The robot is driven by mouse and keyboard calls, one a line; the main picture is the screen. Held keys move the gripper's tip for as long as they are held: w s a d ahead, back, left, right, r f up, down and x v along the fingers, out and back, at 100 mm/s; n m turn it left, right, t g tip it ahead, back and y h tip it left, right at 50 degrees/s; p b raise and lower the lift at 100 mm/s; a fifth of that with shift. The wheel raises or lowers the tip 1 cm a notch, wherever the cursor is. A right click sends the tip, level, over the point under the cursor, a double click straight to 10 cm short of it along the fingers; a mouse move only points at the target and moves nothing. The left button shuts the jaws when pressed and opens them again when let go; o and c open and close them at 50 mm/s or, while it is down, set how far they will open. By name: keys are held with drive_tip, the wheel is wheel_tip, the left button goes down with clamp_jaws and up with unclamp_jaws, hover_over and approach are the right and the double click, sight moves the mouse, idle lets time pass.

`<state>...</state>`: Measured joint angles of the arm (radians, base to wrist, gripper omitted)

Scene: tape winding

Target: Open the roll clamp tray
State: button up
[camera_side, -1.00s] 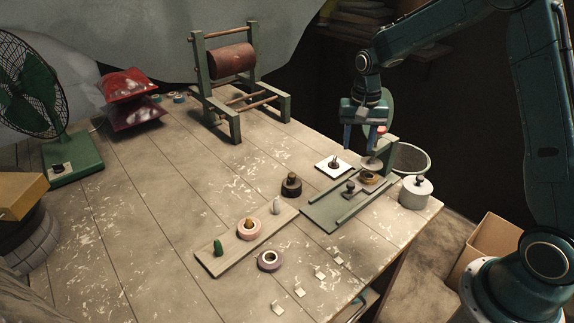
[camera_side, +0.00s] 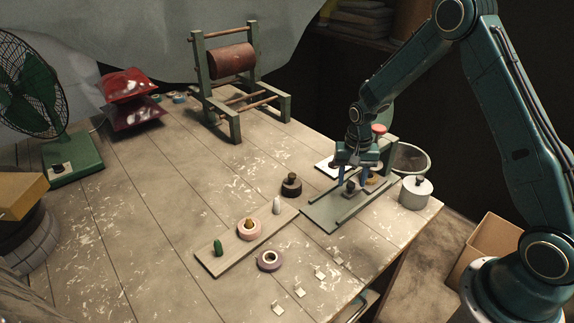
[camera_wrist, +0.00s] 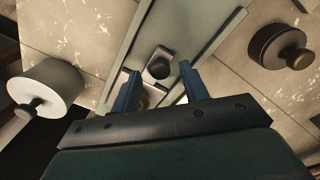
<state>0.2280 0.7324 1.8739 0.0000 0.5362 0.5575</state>
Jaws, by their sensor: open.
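The roll clamp tray (camera_side: 322,213) is a grey-green plate with raised side rails, lying near the table's right edge. A dark knob (camera_side: 350,187) stands on it between the rails; the knob also shows in the wrist view (camera_wrist: 158,68). My gripper (camera_side: 354,180) is low over the tray, pointing down. In the wrist view its two blue fingers (camera_wrist: 159,70) are apart, one on each side of the knob, with gaps visible. I cannot tell exactly how far the fingertips reach down beside it. The gripper partly hides the tray's far end.
A lidded white pot (camera_side: 415,192) stands close right of the tray. A dark round knobbed weight (camera_side: 291,186) is to the left. The table's left middle is clear.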

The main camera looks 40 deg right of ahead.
drive_tip(key=shift+f, duration=0.5)
clamp_jaws()
drive_tip(key=a, duration=1.2)
drive_tip(key=shift+a+r, duration=0.1)
drive_tip(key=shift+a, duration=0.1)
unclamp_jaws()
wheel_tip(320, 180, up, 14)
idle(0.6)
